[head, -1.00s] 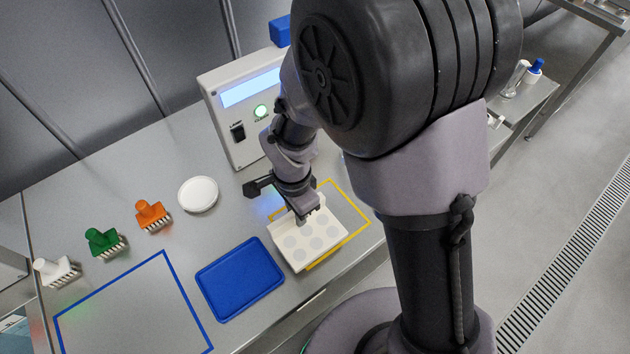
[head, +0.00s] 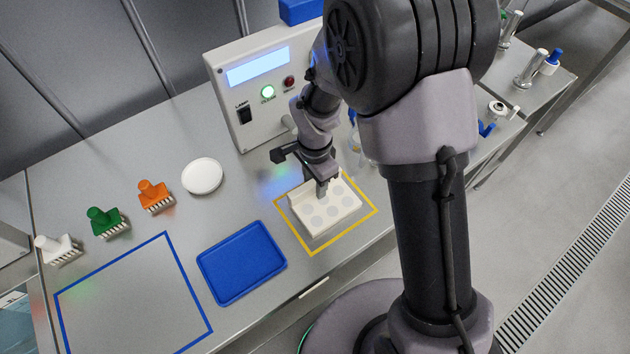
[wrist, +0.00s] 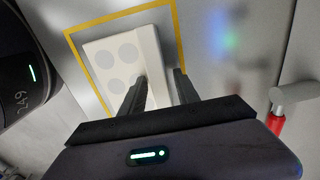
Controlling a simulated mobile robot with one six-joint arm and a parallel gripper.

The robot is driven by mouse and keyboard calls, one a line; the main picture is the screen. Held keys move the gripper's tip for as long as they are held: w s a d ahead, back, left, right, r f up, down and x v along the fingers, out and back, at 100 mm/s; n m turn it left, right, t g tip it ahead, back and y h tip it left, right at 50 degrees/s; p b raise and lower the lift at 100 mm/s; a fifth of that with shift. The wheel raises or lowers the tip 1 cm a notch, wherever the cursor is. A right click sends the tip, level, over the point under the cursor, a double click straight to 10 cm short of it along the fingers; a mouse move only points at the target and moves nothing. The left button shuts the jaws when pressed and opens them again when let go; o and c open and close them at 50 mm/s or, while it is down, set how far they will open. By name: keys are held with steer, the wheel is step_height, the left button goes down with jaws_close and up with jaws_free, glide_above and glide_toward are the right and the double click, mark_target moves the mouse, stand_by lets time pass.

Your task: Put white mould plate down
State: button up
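The white mould plate (head: 328,214) is a pale block with several round grey spots. It lies within the yellow outlined rectangle (head: 280,213) on the steel table, apparently flat on the surface. My gripper (head: 323,190) points down at the plate's back edge. In the wrist view the fingers (wrist: 160,88) stand on either side of a raised white strip along one edge of the mould plate (wrist: 113,62).
A grey device (head: 228,102) with a lit screen stands behind. A blue tray (head: 240,262) lies left of the yellow rectangle. A white round lid (head: 202,176), an orange brush (head: 152,194), a green brush (head: 105,220) and a white brush (head: 55,247) sit further left. The blue outlined area (head: 165,240) is empty.

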steer(key=s+d+r+n+t+y+p, duration=0.1)
steer(key=s+d+r+p, duration=0.15)
steer(key=r, duration=0.95)
steer(key=s+d+r+n+t+p, duration=0.1)
steer(key=s+d+r+p, duration=0.15)
steer(key=r, duration=0.95)
steer(key=s+d+r+n+t, duration=0.2)
steer(key=s+r, duration=0.1)
steer(key=s, duration=0.2)
steer(key=s+d+r+n+t+y+b, duration=0.1)
steer(key=s+d+r+n, duration=0.1)
steer(key=s+r, duration=0.2)
steer(key=shift+s+d+n+t, duration=0.3)
steer(key=shift+s+n+t, duration=0.1)
steer(key=shift+s, duration=0.55)
step_height(320, 180, down, 7)
steer(key=b, duration=0.7)
steer(key=shift+f, duration=0.15)
steer(key=shift+o, duration=0.4)
